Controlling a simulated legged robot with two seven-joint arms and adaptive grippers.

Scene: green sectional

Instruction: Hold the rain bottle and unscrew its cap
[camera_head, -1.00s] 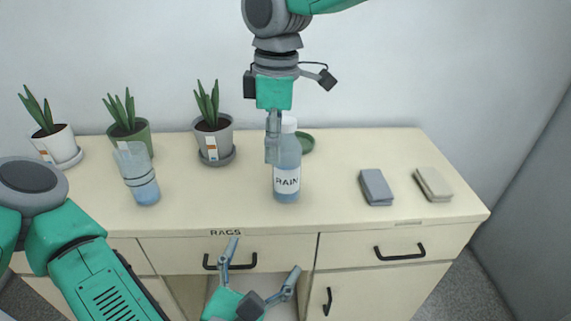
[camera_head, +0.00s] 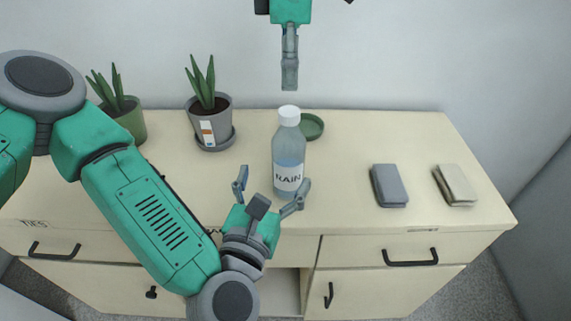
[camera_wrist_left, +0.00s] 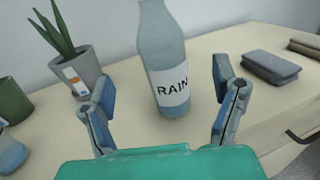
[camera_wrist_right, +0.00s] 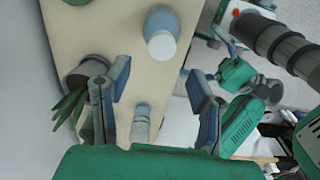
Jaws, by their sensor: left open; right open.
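The rain bottle (camera_head: 290,155) stands upright on the cabinet top, clear blue with a white RAIN label; its white cap (camera_head: 289,115) is on top. In the left wrist view the bottle (camera_wrist_left: 166,60) is ahead, between the spread fingers, and its top is cut off. My left gripper (camera_head: 272,190) is open at the bottle's front, low by the label, with a finger to each side. My right gripper (camera_head: 290,85) is open, pointing down above the cap with a gap. In the right wrist view the white cap (camera_wrist_right: 161,45) lies beyond the open fingers.
A grey pot plant (camera_head: 210,120) stands left of the bottle, and a green pot (camera_head: 130,120) is farther left. A green dish (camera_head: 311,126) sits behind the bottle. Grey (camera_head: 389,186) and beige (camera_head: 455,185) folded cloths lie right. The counter between bottle and cloths is clear.

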